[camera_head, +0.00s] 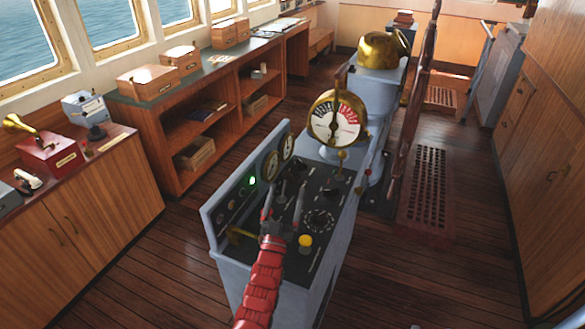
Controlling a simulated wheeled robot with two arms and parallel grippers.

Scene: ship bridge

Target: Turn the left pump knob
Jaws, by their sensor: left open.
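The grey-blue control console (228,240) stands in the middle of the floor, with a dark sloped panel on top. My left arm comes up from the bottom, and its gripper (284,192) is over the left part of this panel, fingers apart and pointing away from me. A small dark knob (281,187) shows between or just beyond the fingers; I cannot tell whether they touch it. A black knob (320,218) sits to the right of the gripper, and another (332,190) is farther up. Labels are too small to read, so which is the left pump knob is unclear. My right gripper is out of view.
A brass telegraph dial (336,118) stands beyond. Wooden floor lies open left and right.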

